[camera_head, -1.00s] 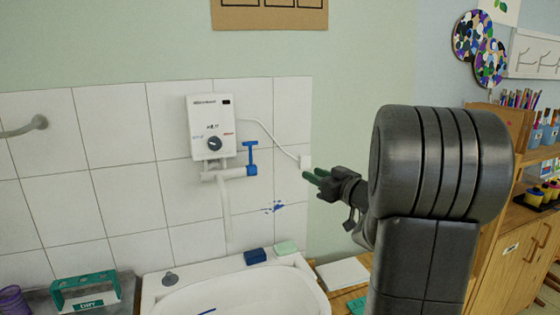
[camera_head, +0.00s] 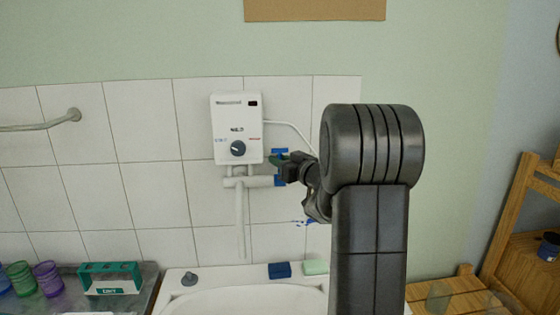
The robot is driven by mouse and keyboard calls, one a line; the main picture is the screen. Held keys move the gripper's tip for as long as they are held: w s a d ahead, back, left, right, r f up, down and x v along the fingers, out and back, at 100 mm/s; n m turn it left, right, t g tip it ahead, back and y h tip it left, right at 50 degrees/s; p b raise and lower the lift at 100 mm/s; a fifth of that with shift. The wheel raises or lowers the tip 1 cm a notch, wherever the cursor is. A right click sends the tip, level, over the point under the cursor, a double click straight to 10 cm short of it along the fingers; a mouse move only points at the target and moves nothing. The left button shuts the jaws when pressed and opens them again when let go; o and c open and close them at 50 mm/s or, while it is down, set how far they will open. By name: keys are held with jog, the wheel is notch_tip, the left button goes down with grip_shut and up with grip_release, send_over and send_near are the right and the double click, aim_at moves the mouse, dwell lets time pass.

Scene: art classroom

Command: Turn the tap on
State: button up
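The tap is a white pipe (camera_head: 240,215) under a white water heater (camera_head: 236,112) on the tiled wall, with a blue T-shaped handle (camera_head: 280,181) at its right end. My gripper (camera_head: 276,160), dark with greenish fingertips, is in front of the handle's upper part and hides the middle of it. Only the handle's top edge and lower part show. The fingertips point left, towards the heater's lower right corner. Whether they touch the handle, and how far apart they are, cannot be seen.
A sink (camera_head: 250,300) lies below, with a blue block (camera_head: 280,270) and a pale green block (camera_head: 315,267) on its back rim. A green-framed box (camera_head: 110,278) and coloured cups (camera_head: 48,278) stand at left. A wall rail (camera_head: 45,124) is far left, wooden shelving (camera_head: 530,215) at right.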

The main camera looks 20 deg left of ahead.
grip_shut()
jog(key=shift+f+b, duration=0.15)
jog(key=shift+b, duration=0.3)
jog(key=shift+s+d+f+n+y+b, duration=0.2)
jog(key=shift+n+y+b, duration=0.1)
jog(key=shift+b, duration=0.85)
jog(key=n+y+b, duration=0.1)
jog(key=b, duration=0.3)
jog(key=s+y+b, duration=0.1)
jog(key=b, duration=0.3)
jog(key=shift+s+d+n+t+y, duration=0.2)
jog(key=shift+d+n+t+y, duration=0.1)
jog(key=shift+d+n, duration=0.1)
jog(key=shift+r, duration=0.2)
jog(key=shift+o, duration=1.6)
grip_release()
